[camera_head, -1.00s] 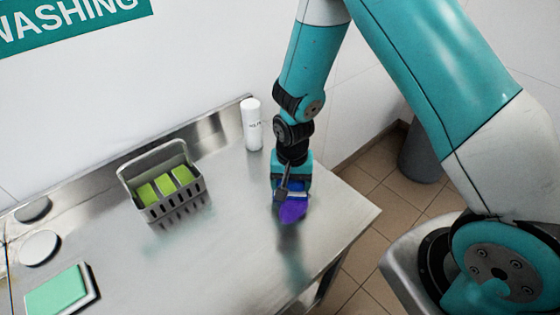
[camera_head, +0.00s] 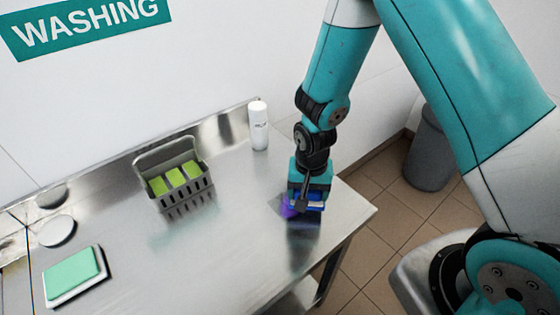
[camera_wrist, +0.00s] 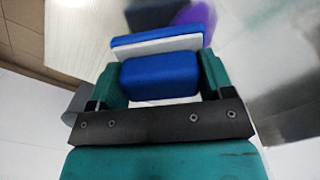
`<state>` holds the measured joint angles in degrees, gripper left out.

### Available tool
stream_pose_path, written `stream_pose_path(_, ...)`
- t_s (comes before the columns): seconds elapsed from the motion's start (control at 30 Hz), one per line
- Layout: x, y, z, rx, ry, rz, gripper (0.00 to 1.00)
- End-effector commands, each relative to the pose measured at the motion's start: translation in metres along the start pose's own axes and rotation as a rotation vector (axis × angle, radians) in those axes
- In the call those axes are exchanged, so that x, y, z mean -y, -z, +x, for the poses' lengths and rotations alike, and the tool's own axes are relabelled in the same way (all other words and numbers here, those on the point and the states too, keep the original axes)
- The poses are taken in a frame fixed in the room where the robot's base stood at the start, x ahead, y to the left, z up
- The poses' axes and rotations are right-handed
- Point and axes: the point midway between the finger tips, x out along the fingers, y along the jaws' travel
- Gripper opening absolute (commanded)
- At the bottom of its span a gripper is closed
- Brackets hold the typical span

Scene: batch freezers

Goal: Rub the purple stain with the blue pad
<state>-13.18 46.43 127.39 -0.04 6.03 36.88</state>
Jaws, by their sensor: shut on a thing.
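My gripper (camera_head: 307,202) is over the right end of the steel table, pointing down, shut on the blue pad (camera_head: 314,206). In the wrist view the blue pad (camera_wrist: 160,75), with a white layer, sits between the green fingers. The purple stain (camera_head: 288,208) shows as a small patch just left of the gripper on the tabletop, partly hidden by it. In the wrist view the stain (camera_wrist: 196,20) shows just beyond the pad's edge. The pad is close to the table, but I cannot tell whether it touches.
A grey basket (camera_head: 187,197) with green sponges stands on the steel table (camera_head: 225,250) to the left. A white bottle (camera_head: 259,126) stands at the back. A green pad on a white tray (camera_head: 73,298) and a white disc (camera_head: 57,231) lie far left. A grey bin (camera_head: 432,152) stands on the floor.

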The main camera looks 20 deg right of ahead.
Motion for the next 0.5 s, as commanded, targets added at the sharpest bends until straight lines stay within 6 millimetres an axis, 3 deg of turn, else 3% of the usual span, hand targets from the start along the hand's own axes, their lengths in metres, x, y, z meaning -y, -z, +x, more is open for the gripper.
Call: stream_pose_path(0.5,-0.004,0.001,-0.049,0.001,-0.002,0.008,0.4)
